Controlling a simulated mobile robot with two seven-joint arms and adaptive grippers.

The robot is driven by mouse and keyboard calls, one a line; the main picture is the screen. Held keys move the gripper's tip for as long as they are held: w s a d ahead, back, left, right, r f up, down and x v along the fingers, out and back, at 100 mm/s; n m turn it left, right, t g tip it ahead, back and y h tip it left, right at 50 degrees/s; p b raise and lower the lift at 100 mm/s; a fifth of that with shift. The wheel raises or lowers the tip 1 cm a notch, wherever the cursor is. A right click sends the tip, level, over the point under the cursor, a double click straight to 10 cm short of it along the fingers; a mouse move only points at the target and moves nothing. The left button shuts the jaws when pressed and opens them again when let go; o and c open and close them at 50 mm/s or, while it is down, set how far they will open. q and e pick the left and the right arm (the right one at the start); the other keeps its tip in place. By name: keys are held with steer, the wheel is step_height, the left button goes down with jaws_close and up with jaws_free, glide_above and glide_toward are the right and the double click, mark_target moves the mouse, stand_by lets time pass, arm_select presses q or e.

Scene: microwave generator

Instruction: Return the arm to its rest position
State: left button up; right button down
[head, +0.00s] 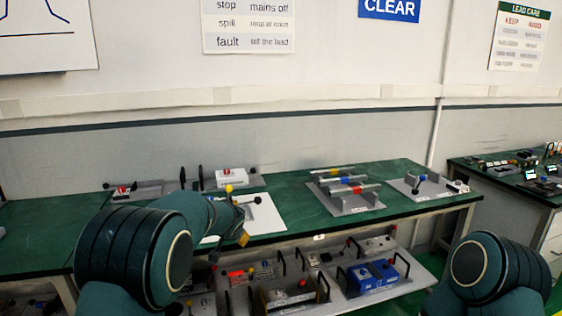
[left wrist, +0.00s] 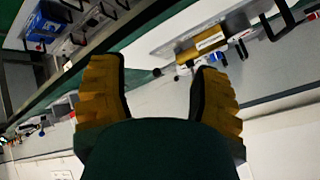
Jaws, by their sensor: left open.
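My left arm (head: 135,255) reaches in from the left over the front edge of the green bench. Its gripper (head: 240,222) is at the white board (head: 265,215) in the head view and partly hidden by the wrist. In the left wrist view the two yellow-padded fingers of the gripper (left wrist: 156,92) are spread apart with nothing between them. My right arm (head: 487,265) shows at the lower right, with its gripper out of view.
The green bench (head: 300,210) carries a grey stand with coloured rods (head: 345,190), a white box (head: 232,178) and a small lever plate (head: 425,187). A lower shelf (head: 425,275) holds a blue box (head: 373,275). Another bench (head: 500,180) stands at the right.

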arm_select(q)
steer(key=s+f+n+g+h, duration=0.2)
steer(key=s+f, duration=0.6)
steer(key=f, duration=0.3)
steer(key=s+f+n+g+h, duration=0.1)
steer(key=s+f+g, duration=0.1)
steer(key=s+f, duration=0.85)
steer(key=s+d+f+n+g+h, duration=0.1)
steer(key=s+d+f+n, duration=0.1)
steer(key=s, duration=0.9)
steer(key=s+d+f+n+g+h, duration=0.1)
steer(key=s+f, duration=0.4)
steer(key=s, duration=0.5)
steer(key=shift+s+d+n+g, duration=0.35)
steer(key=shift+d+n+g, duration=0.25)
steer(key=shift+d+g, duration=0.15)
steer(key=shift+f, duration=0.1)
